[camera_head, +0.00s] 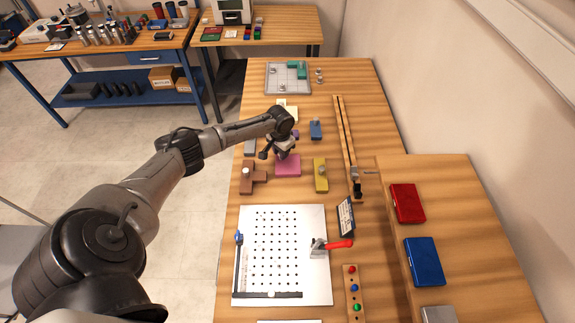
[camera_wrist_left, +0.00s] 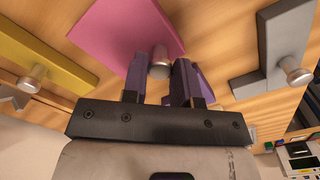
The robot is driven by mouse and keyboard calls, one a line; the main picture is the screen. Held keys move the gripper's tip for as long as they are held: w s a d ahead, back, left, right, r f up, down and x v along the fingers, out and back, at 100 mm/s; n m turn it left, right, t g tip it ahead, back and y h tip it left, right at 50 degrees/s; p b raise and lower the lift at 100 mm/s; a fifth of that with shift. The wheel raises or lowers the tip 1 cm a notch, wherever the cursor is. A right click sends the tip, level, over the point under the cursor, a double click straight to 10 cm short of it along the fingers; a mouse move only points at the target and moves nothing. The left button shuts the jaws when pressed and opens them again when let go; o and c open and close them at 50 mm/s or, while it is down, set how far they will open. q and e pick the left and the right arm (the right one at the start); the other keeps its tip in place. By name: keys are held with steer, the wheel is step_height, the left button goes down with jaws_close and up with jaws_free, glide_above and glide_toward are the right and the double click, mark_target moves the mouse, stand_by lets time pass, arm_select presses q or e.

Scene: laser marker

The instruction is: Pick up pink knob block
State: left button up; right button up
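The pink knob block (camera_head: 288,168) is a flat pink plate with a metal knob, lying among other knob blocks on the wooden table. My left gripper (camera_head: 284,153) is right over it and hides its knob in the head view. In the left wrist view the pink plate (camera_wrist_left: 125,30) lies beyond the fingertips. There, the purple fingers of my left gripper (camera_wrist_left: 160,70) sit on both sides of the knob, with no clear gap, so they look shut on it. I cannot tell whether the plate is lifted off the table. My right gripper is not in view.
A yellow knob block (camera_head: 321,174) stands right of the pink one, a brown block (camera_head: 248,182) left, a blue block (camera_head: 316,131) behind. A white perforated plate (camera_head: 285,225) with a red-handled clamp (camera_head: 338,245) lies in front. A slotted rail (camera_head: 347,140) runs along the right.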

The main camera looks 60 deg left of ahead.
arm_select(q)
jaws_close()
steer(key=shift+r, duration=0.5)
steer(key=r, duration=0.3)
steer(key=shift+w+d+r, duration=0.15)
steer(key=shift+d+r, duration=0.2)
steer(key=shift+d, duration=0.05)
steer(key=w+d+r+p, duration=0.1)
steer(key=w+d+r, duration=0.2)
steer(key=d+r, duration=0.5)
step_height(320, 180, up, 6)
steer(key=d+p, duration=0.2)
steer(key=p, duration=0.8)
steer(key=shift+d+r, duration=0.15)
